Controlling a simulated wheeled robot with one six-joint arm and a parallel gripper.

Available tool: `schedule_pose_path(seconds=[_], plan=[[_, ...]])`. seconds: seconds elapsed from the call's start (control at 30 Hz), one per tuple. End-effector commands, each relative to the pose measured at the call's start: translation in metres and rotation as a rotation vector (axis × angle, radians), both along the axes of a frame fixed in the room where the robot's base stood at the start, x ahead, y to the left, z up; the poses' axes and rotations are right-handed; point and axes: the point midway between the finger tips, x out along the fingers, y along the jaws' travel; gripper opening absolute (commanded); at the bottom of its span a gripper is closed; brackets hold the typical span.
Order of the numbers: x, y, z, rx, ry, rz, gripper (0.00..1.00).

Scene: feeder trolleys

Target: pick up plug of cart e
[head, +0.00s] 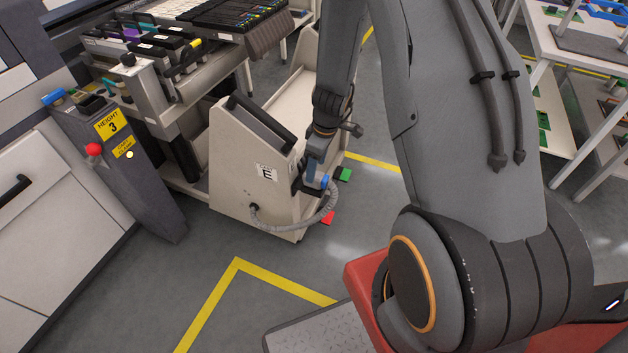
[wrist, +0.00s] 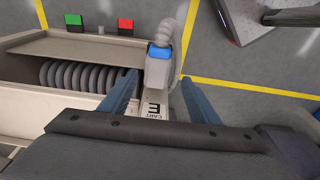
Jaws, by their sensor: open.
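Cart E (head: 232,170) is a beige trolley with an "E" label, standing left of my arm in the head view. Its plug (wrist: 159,66) is a pale grey block with a blue top and a grey hose (wrist: 188,22), beside the cart's end wall in the wrist view. In the head view the plug's blue part (head: 325,181) shows just by my gripper (head: 312,172), and the hose loops down to the cart's lower side. In the wrist view my gripper (wrist: 159,82) is open, one blue-grey finger on each side of the plug. Contact is not visible.
A grey post with a red knob (head: 93,149) and a machine with a loaded feeder rack (head: 235,20) stand left. Green (head: 344,174) and red (head: 328,218) blocks show beside the cart. White shelving stands right. Floor with yellow lines is clear in front.

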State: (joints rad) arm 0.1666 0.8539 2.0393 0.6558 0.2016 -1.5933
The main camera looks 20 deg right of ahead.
Motion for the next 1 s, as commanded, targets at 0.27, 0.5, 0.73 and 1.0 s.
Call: schedule_pose_path(seconds=[0.27,0.5,0.73,1.0], plan=[[0.003,0.001,-0.023,-0.001,0.002,-0.001,0.56],[0.009,0.002,-0.051,0.000,0.003,-0.002,0.56],[0.011,0.003,-0.067,-0.001,0.001,0.000,0.56],[0.011,0.003,-0.067,-0.001,0.001,0.000,0.48]])
